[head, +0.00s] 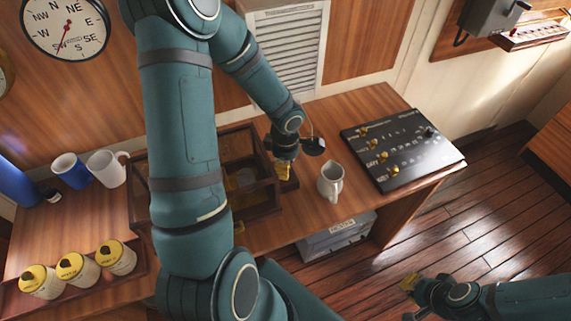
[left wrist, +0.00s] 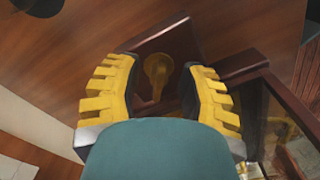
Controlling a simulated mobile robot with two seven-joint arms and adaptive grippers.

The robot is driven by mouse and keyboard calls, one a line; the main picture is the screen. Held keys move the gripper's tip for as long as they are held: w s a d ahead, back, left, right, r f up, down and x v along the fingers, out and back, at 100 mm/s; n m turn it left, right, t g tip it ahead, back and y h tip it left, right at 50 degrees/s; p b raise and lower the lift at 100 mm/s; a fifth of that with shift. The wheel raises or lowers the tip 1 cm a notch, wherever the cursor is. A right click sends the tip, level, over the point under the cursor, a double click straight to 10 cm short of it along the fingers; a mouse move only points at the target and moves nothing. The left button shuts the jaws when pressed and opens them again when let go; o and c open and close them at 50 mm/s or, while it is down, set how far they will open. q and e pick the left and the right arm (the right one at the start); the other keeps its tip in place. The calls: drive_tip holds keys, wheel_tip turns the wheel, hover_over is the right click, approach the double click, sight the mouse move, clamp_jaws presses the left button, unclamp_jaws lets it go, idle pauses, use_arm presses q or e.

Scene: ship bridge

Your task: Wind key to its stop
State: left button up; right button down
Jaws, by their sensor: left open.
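The key (left wrist: 157,68) is a brass-coloured piece on a dark wooden block (left wrist: 182,40) in the left wrist view. My left gripper (left wrist: 155,85) is open, with one yellow-padded finger on each side of the key. I cannot tell whether either finger touches it. In the head view, my left gripper (head: 283,170) points down beside a dark wooden glazed case (head: 262,196), and the key is hidden there. My right gripper (head: 412,284) hangs over the floor at the lower right, away from the desk. Its jaw opening is unclear.
Mugs (head: 107,168) and several yellow-lidded tins (head: 75,269) stand at the left. The floor (head: 480,205) at the right is clear.

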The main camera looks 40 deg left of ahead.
use_arm(q)
drive_tip(key=shift+o, duration=0.2)
clamp_jaws()
drive_tip(key=shift+s+f, duration=0.1)
drive_tip(key=m+b, duration=0.2)
drive_tip(key=shift+s+d+f+m, duration=0.1)
drive_tip(key=shift+m, duration=0.3)
drive_tip(key=m+b, duration=0.2)
drive_tip(key=m, duration=0.1)
drive_tip(key=shift+s, duration=0.15)
drive_tip(key=m+b, duration=0.1)
drive_tip(key=m, duration=0.4)
drive_tip(key=shift+s, duration=0.15)
drive_tip(key=m, duration=0.4)
drive_tip(key=shift+s+m, duration=0.15)
drive_tip(key=shift+m, duration=0.25)
